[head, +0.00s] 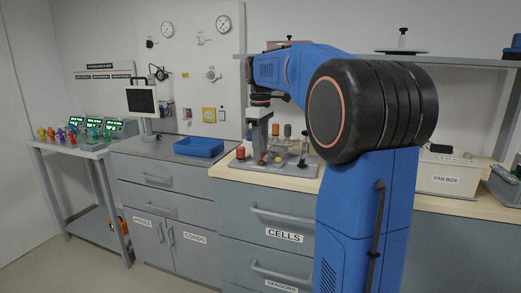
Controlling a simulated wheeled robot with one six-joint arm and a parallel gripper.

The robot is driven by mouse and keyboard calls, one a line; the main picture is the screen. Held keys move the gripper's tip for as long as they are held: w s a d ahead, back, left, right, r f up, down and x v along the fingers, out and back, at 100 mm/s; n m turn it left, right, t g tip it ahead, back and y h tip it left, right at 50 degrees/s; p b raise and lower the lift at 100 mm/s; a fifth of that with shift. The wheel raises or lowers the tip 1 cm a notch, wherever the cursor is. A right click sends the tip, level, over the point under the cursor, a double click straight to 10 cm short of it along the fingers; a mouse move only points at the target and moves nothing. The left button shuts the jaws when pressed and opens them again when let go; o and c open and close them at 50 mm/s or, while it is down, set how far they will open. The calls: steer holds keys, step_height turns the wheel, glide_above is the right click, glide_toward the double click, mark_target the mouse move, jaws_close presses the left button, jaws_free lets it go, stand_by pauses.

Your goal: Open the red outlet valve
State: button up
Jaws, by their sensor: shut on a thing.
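A grey plate (292,171) with small fittings lies on the wooden counter, left of my blue arm. A small red part (240,152) stands at its left end; I cannot tell for certain whether it is the red outlet valve. My gripper (257,153) points straight down over the left part of the plate, just right of that red part. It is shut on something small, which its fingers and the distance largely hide. A small yellow part (264,157) shows close beside the fingertips, and another small reddish part shows farther right. I cannot tell whether any valve is open.
A blue tray (199,146) and a monitor on a stand (142,102) are on the counter to the left. Gauges (223,24) and fittings are on the wall panel. A shelf runs above. My arm hides the counter's middle.

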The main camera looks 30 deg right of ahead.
steer(key=shift+n, duration=0.5)
steer(key=o, duration=1.1)
steer(key=shift+c, duration=0.2)
step_height(320, 180, up, 17)
steer(key=shift+r, duration=0.2)
